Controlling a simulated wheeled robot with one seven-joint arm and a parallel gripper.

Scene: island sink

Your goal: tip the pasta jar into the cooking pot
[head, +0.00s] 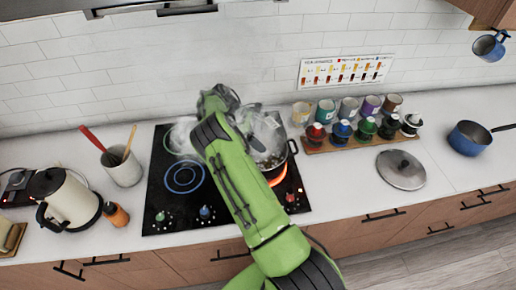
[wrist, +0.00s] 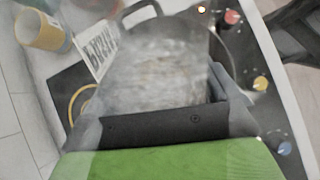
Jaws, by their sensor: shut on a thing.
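My gripper (wrist: 163,108) is shut on the pasta jar (wrist: 165,70), a clear jar with a white lettered label, near the pot. Steam blurs the jar, so its exact tilt and contents are hard to tell. In the head view, my arm hides most of the gripper and jar.
The black cooktop (head: 160,200) has an unlit left burner. A utensil crock (head: 122,168) and kettle (head: 65,195) stand left. A rack of several spice jars (head: 352,143), cups behind it, a lid (head: 401,169) and a blue saucepan (head: 468,138) are right. Counter front right is clear.

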